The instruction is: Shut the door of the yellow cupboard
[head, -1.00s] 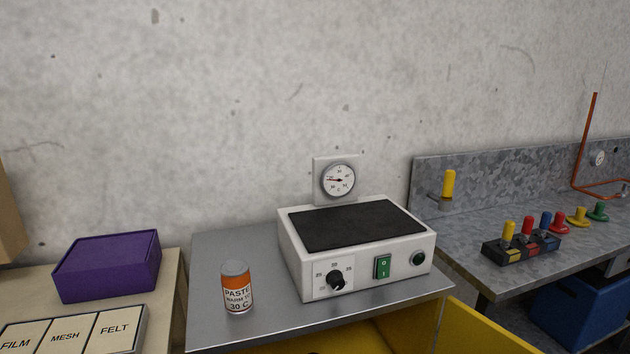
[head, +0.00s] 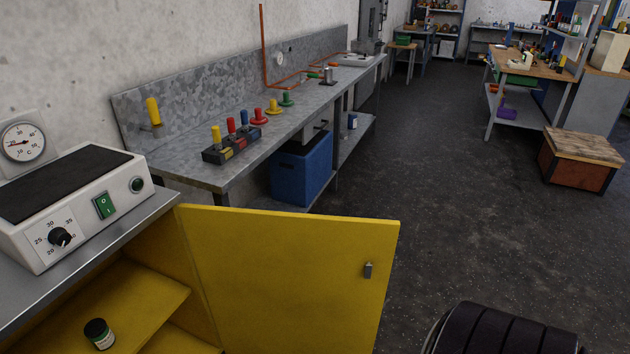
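The yellow cupboard (head: 199,300) stands at the lower left in the head view, under a grey metal top. Its yellow door (head: 290,275) is wide open, swung out to the right from its right edge. Inside, a small dark jar with a green and white label (head: 99,334) stands on a yellow shelf (head: 135,305). The cupboard's left part is cut off by the frame. Neither of my grippers is in view.
A white hot plate (head: 75,205) stands on the cupboard top. A grey metal bench (head: 215,178) with coloured plugs and a blue bin (head: 302,168) beneath it lies behind the door. Dark floor (head: 480,240) is open to the right, with a wooden-topped crate (head: 585,160) farther off.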

